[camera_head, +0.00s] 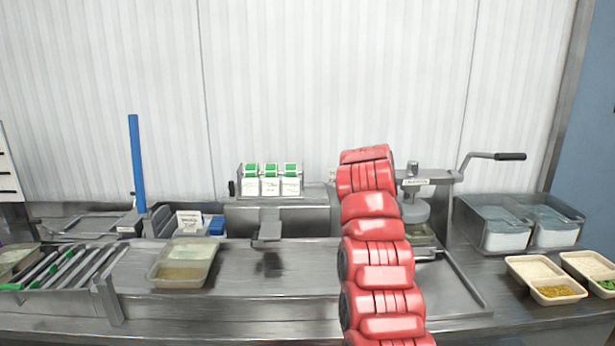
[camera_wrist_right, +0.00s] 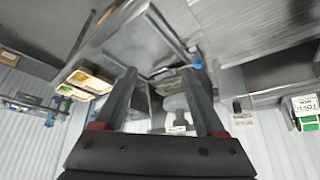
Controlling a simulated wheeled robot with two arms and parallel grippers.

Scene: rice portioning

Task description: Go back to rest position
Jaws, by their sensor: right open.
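My right arm reaches up and forward in the head view, over the right half of the steel counter (camera_head: 310,275), and its gripper is hidden behind the red arm links there. In the right wrist view my right gripper (camera_wrist_right: 163,78) shows two dark fingers spread apart with nothing held between them. Beyond the fingers is the steel press (camera_head: 415,210) with its crank handle; a container (camera_head: 422,235) under it is partly hidden by my arm. My left gripper is in neither view.
A shallow tray (camera_head: 184,263) sits on the counter at left beside a roller rack (camera_head: 62,270). Clear bins (camera_head: 490,228) and food trays (camera_head: 545,278) stand at right. A scale-like unit (camera_head: 275,215) holds green-and-white boxes (camera_head: 270,182). The middle-left counter is mostly clear.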

